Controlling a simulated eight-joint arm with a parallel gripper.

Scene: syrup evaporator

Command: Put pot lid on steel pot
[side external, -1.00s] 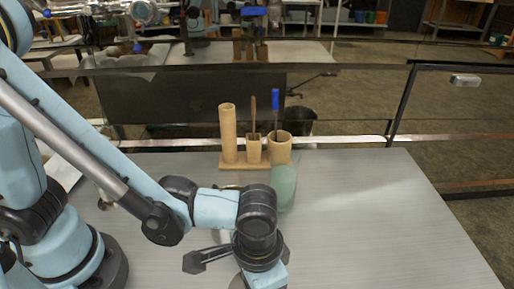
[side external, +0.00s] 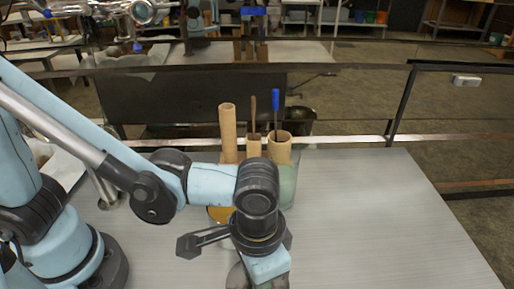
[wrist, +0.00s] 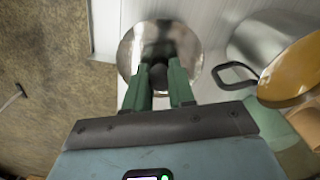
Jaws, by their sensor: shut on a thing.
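The pot lid (wrist: 187,45) is a round, shiny metal disc with a dark knob. My gripper (wrist: 158,78) has green fingers shut on that knob in the wrist view. In the side view the lid (side external: 237,276) shows only partly at the bottom edge, below my wrist. The steel pot (wrist: 258,38) is to the right of the lid in the wrist view, with an orange-yellow inside and a dark loop handle pointing toward the lid. In the side view the pot (side external: 219,214) is mostly hidden behind my arm. The lid is beside the pot, not over it.
A wooden holder with a tall tube (side external: 228,130), smaller cups and a blue-handled tool (side external: 275,99) stands at the back of the grey table (side external: 380,215). A green object (side external: 288,187) is partly hidden behind my wrist. The table's right side is clear.

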